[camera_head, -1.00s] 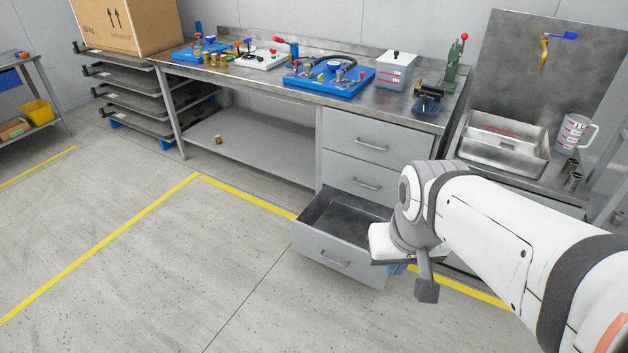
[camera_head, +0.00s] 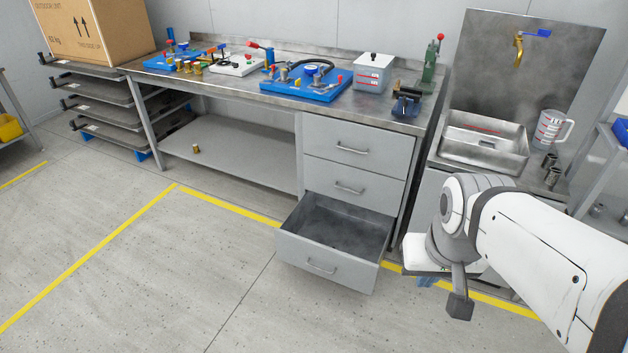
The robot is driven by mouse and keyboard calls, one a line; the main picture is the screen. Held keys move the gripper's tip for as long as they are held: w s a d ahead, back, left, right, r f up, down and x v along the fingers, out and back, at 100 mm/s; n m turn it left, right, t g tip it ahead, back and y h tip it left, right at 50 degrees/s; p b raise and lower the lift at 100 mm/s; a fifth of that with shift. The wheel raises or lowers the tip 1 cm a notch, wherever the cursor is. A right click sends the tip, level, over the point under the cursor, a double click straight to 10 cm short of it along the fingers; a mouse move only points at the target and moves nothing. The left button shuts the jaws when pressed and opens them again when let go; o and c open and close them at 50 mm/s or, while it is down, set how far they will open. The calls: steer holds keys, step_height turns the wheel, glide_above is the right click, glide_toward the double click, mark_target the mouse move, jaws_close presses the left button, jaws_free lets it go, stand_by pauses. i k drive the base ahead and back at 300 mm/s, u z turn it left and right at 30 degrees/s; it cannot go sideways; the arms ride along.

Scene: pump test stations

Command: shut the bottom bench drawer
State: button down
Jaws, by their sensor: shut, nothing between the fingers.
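The bottom bench drawer (camera_head: 322,268) is pulled well out of the grey drawer unit under the workbench. Its inside looks empty, and its bar handle (camera_head: 321,267) is on the front panel. My gripper (camera_head: 426,281) is just right of the drawer in the picture, pointing downward. It is shut and appears to hold nothing; its fingers are small and partly hidden by my wrist. A gap of floor shows between it and the drawer front.
The middle drawer (camera_head: 348,184) and top drawer (camera_head: 358,147) are closed. A sink bench (camera_head: 480,142) stands to the right, behind my arm. Floor in front of the drawer is clear, crossed by yellow lines (camera_head: 120,227). A small brass part (camera_head: 196,148) sits on the lower shelf.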

mark_target(362, 236)
steer(key=i, duration=0.95)
